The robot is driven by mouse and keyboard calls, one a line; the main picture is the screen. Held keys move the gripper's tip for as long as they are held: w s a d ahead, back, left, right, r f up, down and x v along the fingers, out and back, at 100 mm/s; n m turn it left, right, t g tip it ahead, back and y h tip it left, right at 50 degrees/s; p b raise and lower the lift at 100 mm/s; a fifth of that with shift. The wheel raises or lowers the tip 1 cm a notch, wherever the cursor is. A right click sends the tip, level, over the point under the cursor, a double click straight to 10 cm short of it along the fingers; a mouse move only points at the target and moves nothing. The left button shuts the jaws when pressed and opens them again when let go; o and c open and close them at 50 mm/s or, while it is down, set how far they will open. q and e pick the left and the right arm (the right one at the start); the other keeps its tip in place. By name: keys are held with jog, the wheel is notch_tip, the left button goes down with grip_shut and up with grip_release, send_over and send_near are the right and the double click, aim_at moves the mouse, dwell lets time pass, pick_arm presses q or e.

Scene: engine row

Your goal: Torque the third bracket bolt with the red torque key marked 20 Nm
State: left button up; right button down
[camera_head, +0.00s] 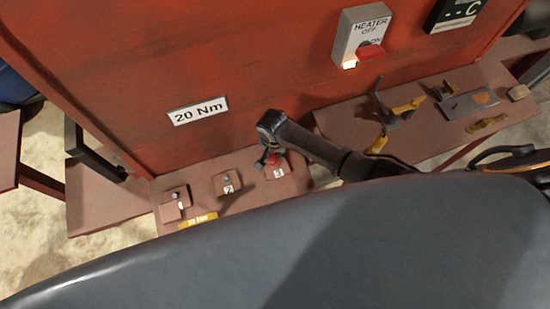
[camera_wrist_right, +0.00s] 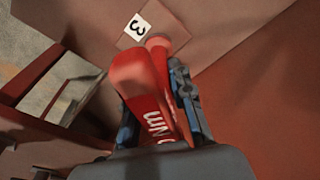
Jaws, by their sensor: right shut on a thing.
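My right gripper (camera_head: 270,161) reaches down over the bracket marked 3 (camera_head: 281,174). It is shut on the red torque key (camera_head: 277,158), which is mostly hidden by the arm in the head view. In the right wrist view the red key (camera_wrist_right: 145,90) lies between the blue-grey fingers (camera_wrist_right: 155,105), and part of its lettering, "Nm", shows. Its far red end overlaps the plate marked 3 (camera_wrist_right: 137,27). The third bolt is hidden there, so I cannot tell whether the key sits on it. My left gripper is not in view.
Brackets 1 (camera_head: 169,213) and 2 (camera_head: 228,187) stand left of bracket 3, with grey bolts. The red panel carries a 20 Nm sign (camera_head: 197,111) and a heater switch (camera_head: 361,36). Yellow-handled tools (camera_head: 408,104) lie on the right shelf.

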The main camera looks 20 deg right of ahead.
jog(key=shift+m, duration=0.5)
notch_tip(320, 180, up, 3)
jog(key=p, duration=0.2)
jog(key=shift+w+f+p, duration=0.1)
jog(key=shift+f+p, duration=0.05)
jog(key=shift+p, duration=0.25)
jog(key=shift+r+p, duration=0.8)
jog(key=shift+r, duration=0.6)
